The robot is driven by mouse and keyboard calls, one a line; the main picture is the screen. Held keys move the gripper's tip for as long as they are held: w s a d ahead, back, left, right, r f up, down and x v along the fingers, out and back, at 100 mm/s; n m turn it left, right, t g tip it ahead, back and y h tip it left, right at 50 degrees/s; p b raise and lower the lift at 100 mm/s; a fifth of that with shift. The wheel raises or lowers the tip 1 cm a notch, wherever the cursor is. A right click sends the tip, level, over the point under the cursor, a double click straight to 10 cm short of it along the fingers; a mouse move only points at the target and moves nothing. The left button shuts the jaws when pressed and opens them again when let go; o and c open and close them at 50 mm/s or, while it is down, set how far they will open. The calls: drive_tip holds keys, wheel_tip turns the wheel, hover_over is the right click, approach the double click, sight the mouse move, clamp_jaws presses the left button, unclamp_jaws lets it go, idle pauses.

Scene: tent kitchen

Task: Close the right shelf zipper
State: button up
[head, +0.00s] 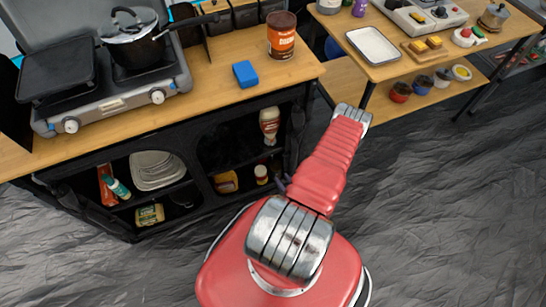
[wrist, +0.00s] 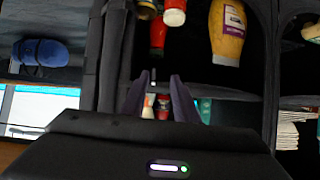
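The black fabric shelf unit (head: 110,222) stands under the stove table. Its right shelf (head: 235,150) is uncovered, with a sauce bottle (head: 270,122) and jars (head: 226,182) showing inside. My gripper (head: 283,184) is mostly hidden behind my red arm, low at the right edge of this shelf. In the wrist view, the two dark purple fingers (wrist: 158,92) are apart, beside a dark vertical fabric edge (wrist: 108,60). A small pale tab (wrist: 153,75) shows between the fingertips; I cannot tell whether it is the zipper pull or whether the fingers touch it.
The left shelf (head: 125,165) is also open, with plates (head: 157,169) inside. Above are a stove (head: 110,100), a blue sponge (head: 245,74) and a brown can (head: 282,35). A second table (head: 400,68) stands to the right. The dark floor (head: 440,200) to the right is clear.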

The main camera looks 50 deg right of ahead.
drive_tip(key=r, duration=0.1)
drive_tip(key=d, duration=0.1)
drive_tip(key=r+t+h, duration=0.1)
drive_tip(key=shift+w+d+r, duration=0.25)
drive_tip(key=shift+w+r, duration=0.05)
drive_tip(key=shift+w, duration=0.05)
drive_tip(key=shift+w, duration=0.15)
drive_tip(key=x, duration=1.3)
drive_tip(key=shift+w+d+f, duration=0.15)
drive_tip(key=shift+w+f, duration=0.05)
clamp_jaws()
idle(1.1)
